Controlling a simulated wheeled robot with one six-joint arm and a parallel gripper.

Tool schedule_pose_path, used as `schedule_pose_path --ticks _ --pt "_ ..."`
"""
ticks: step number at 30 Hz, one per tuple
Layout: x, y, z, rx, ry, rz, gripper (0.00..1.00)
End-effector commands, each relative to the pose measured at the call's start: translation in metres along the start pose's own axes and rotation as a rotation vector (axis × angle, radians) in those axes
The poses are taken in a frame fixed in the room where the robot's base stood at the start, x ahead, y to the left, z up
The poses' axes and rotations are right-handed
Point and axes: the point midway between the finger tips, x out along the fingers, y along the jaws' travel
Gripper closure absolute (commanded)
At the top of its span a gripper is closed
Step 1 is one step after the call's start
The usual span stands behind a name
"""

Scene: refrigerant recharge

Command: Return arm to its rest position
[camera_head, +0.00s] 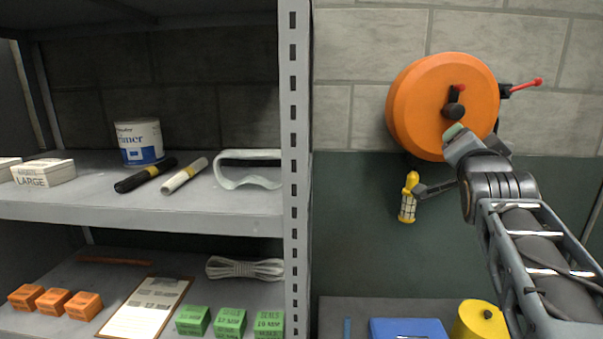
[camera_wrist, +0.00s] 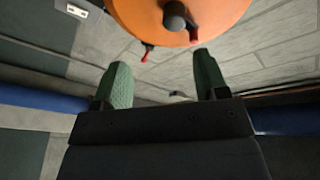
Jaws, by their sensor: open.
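My arm (camera_head: 540,245) reaches up from the lower right in the head view. My gripper (camera_head: 455,132) is at its end, in front of the lower part of an orange round reel (camera_head: 425,100) on the wall. In the wrist view my gripper (camera_wrist: 165,85) has its two green-padded fingers spread apart with nothing between them. The orange reel (camera_wrist: 150,14) shows beyond the fingertips, with its dark knob and red-tipped levers. I cannot tell whether the gripper touches the reel.
A yellow caged lamp (camera_head: 408,200) hangs just left of my wrist. Below are a blue box (camera_head: 408,329) and a yellow container (camera_head: 478,320). The dark green wall panel (camera_head: 360,240) is mostly bare.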

Motion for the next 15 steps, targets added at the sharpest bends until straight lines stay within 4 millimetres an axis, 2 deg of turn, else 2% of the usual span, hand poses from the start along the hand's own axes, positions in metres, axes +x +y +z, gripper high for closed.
schedule_pose_path --ticks 2,5,6,8,9,12,15 --pt "-0.002 0.030 0.031 -0.108 -0.115 0.108 0.33" --pt "-0.019 0.071 0.086 -0.262 -0.335 0.234 0.33" --pt "-0.031 0.084 0.112 -0.323 -0.442 0.267 0.33" --pt "-0.053 0.100 0.149 -0.411 -0.604 0.297 0.33" --pt "-0.070 0.109 0.172 -0.465 -0.712 0.306 0.33" --pt "-0.117 0.126 0.224 -0.584 -0.971 0.297 0.33" --pt "-0.165 0.137 0.263 -0.681 -1.196 0.257 0.33"
